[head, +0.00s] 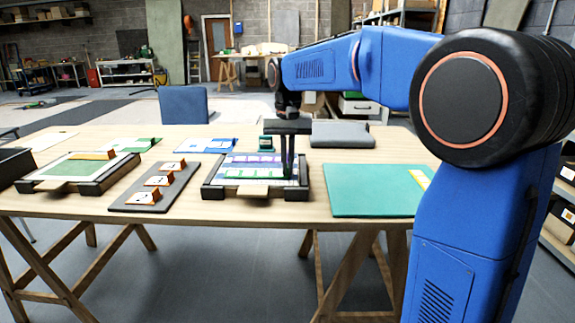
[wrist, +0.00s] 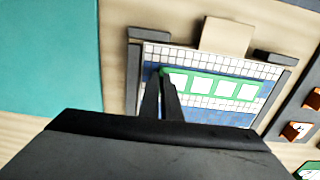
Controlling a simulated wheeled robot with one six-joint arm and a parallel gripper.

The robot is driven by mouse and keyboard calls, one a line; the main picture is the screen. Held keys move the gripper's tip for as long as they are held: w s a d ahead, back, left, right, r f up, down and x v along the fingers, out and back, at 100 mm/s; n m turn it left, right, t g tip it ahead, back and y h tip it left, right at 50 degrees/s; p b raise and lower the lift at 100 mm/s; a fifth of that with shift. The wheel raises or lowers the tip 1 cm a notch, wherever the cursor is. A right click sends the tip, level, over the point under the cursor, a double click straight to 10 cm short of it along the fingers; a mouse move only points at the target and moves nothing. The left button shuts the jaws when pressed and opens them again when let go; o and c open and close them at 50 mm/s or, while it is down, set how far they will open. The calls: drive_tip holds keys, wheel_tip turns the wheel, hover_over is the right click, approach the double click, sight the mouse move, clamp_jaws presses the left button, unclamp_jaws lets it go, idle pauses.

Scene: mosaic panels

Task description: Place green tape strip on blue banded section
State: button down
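The green tape strip (wrist: 212,85), carrying several white squares, lies along a blue banded section (wrist: 268,90) of the white-gridded panel in the wrist view. It also shows near the panel's front in the head view (head: 243,174). My gripper (wrist: 163,73) points down at one end of the strip, its two dark fingers close together with green showing between the tips. It appears shut on that end. The gripper stands over the panel's right side in the head view (head: 288,172). Whether the strip touches the panel is unclear, and the fingers hide its end.
The panel sits in a dark-edged frame (head: 207,186). A grey board with orange-backed cards (head: 160,181) is to its left, a teal mat (head: 370,192) to its right. A grey pad (head: 342,135) lies behind. Another framed green panel (head: 72,168) is at far left.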

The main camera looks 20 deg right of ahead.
drive_tip(key=shift+f, duration=0.15)
drive_tip(key=c, duration=2)
unclamp_jaws()
wheel_tip(320, 180, up, 12)
drive_tip(key=shift+r, duration=0.2)
drive_tip(key=s+d+f+n+t, duration=0.15)
drive_tip(key=s+f, duration=0.25)
drive_tip(key=s, duration=0.5)
drive_tip(key=s+d+f+t, duration=0.1)
drive_tip(key=s+d+f, duration=0.3)
drive_tip(key=s, duration=0.5)
drive_tip(key=s+d+f+n+t, duration=0.1)
drive_tip(key=s+f+n+t, duration=0.1)
drive_tip(key=s+f, duration=1.3)
drive_tip(key=shift+s+d+f, duration=0.2)
drive_tip(key=shift+d+f, duration=0.05)
drive_tip(key=shift+f, duration=0.4)
